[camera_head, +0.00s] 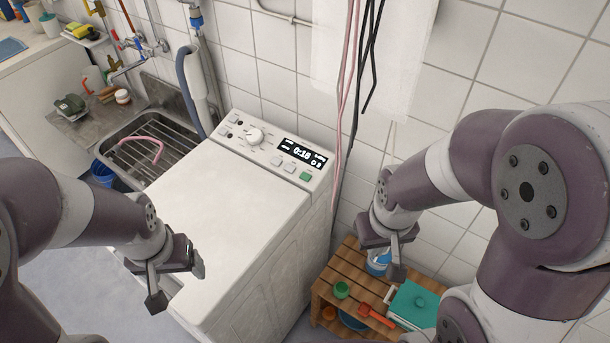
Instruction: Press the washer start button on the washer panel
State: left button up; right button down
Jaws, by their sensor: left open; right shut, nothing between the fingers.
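The white top-loading washer (235,215) stands in the middle, its lid closed. Its panel (230,134) runs along the back edge, with a round white knob (254,135), several small buttons and a dark display (303,152) reading about 0:18. A green button (306,176) sits at the panel's right end, below the display; it looks like the start button. My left gripper (178,286) is open and empty over the washer's front left part, away from the panel. My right gripper (393,258) is shut and empty, right of the washer and apart from the green button.
A wooden slatted bench (343,271) right of the washer holds a teal box (412,304), a green cup (341,290) and a red-orange item (376,316). Hanging cables (347,110) drop behind the washer's right end. A metal sink (160,145) lies left.

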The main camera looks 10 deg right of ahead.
aim_at(304, 177)
jog(key=k+j, duration=0.15)
jog(key=j+z, duration=0.35)
jog(key=j, duration=1.7)
